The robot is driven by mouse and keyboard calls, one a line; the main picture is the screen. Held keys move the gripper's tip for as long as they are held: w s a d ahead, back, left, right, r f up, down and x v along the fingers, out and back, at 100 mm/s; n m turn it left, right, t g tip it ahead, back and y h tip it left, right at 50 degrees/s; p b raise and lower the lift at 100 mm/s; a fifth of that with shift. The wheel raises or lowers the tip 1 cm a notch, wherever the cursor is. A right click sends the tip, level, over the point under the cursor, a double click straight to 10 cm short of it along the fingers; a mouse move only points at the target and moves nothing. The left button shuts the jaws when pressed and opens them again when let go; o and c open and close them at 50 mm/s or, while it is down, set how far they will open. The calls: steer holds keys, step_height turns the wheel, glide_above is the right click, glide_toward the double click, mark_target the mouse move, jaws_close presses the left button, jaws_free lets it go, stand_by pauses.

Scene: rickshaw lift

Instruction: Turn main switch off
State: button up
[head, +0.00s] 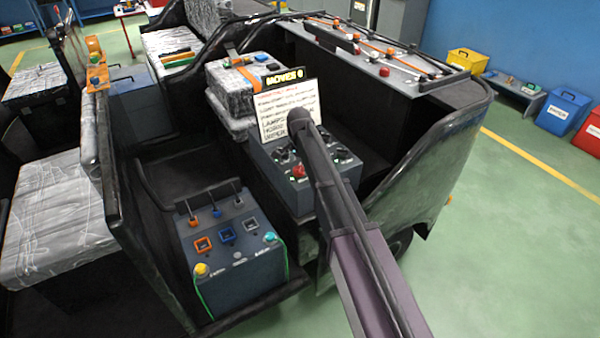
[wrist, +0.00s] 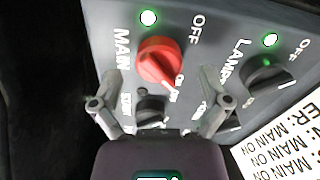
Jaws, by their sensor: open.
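The red main switch (wrist: 160,60) is a round knob on the dark grey panel, labelled MAIN. OFF is printed at its upper right. A white mark at the knob's lower edge lies by the lettering at the lower right, which looks like ON. In the head view, a red knob (head: 299,171) shows on the control box. My gripper (wrist: 160,76) is open, with one finger on each side below the red knob and nothing between them. I cannot tell whether the fingers touch the panel. In the head view, my arm hides part of the box.
A black LAMP knob (wrist: 268,75) is to the right of the red one, and a smaller black knob (wrist: 151,109) lies below it. Green lights (wrist: 148,17) glow above. A card (head: 288,108) with writing stands behind the box. The green floor (head: 530,230) at right is clear.

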steer(key=shift+f+b, duration=0.3)
steer(key=shift+f, duration=0.2)
steer(key=c, duration=1.1)
steer(key=shift+d, duration=0.15)
steer(key=shift+c, duration=0.2)
